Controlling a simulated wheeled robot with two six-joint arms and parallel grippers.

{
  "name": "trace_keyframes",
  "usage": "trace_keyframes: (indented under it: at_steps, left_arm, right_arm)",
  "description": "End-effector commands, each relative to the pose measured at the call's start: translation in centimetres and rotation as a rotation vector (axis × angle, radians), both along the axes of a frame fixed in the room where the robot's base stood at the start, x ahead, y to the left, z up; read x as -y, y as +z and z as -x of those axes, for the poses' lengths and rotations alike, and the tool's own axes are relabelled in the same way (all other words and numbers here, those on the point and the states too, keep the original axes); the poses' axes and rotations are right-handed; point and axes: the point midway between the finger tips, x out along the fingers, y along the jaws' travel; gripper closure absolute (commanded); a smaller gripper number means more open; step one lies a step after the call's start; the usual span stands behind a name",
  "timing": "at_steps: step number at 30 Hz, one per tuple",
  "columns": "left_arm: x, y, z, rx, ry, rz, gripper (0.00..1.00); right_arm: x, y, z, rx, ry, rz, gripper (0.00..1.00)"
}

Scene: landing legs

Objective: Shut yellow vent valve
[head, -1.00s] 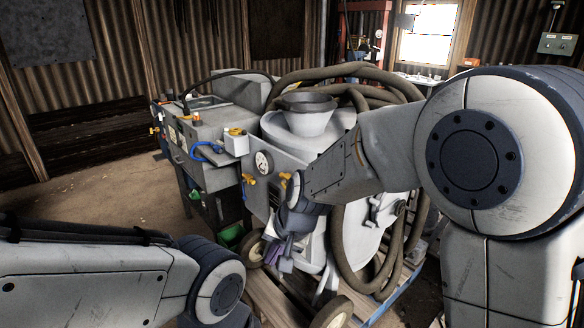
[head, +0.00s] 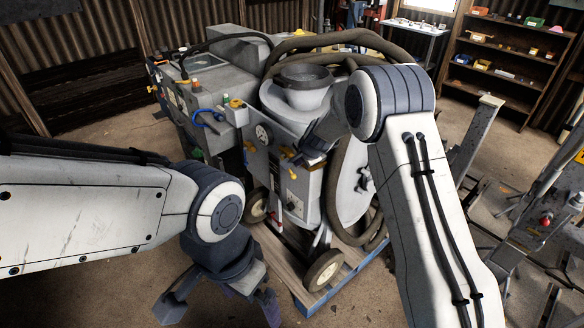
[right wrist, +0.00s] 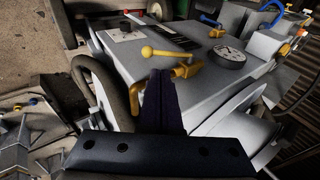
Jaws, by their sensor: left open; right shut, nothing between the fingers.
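A grey machine carries several yellow valve parts on its front panel. In the head view one yellow valve (head: 250,146) is left of and below the round gauge (head: 263,134), and another (head: 287,152) is right of it, near my right gripper (head: 302,161). In the right wrist view a yellow lever with a ball end (right wrist: 165,53) lies just beyond the fingertips of my right gripper (right wrist: 160,78). That gripper is shut and empty; whether it touches the valve I cannot tell. My left gripper (head: 222,305) hangs open and empty, low in front of the machine.
Wheels (head: 324,270) and a blue-edged pallet (head: 345,278) are below. Grey metal legs (head: 535,225) stand at right, and shelves (head: 510,55) are behind. Open floor lies at left.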

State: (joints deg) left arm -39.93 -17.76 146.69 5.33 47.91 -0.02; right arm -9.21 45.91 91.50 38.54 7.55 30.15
Motion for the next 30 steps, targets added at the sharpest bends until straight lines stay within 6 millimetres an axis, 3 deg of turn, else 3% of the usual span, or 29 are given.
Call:
trace_keyframes:
  at_steps: [6, 13, 30]
  left_arm:
    - [0.0, 1.1, 0.0, 0.0, 0.0, 0.0, 0.0]
    - [0.0, 2.5, 0.0, 0.0, 0.0, 0.0, 0.0]
    - [0.0, 2.7, 0.0, 0.001, 0.0, 0.001, 0.0]
  right_arm:
    - [-0.8, -3.6, -2.5, -0.002, 0.001, 0.001, 1.0]
    - [-1.3, -5.7, -4.2, -0.001, 0.001, 0.0, 1.0]
    - [-1.5, -6.6, -4.8, 0.001, 0.002, 0.001, 1.0]
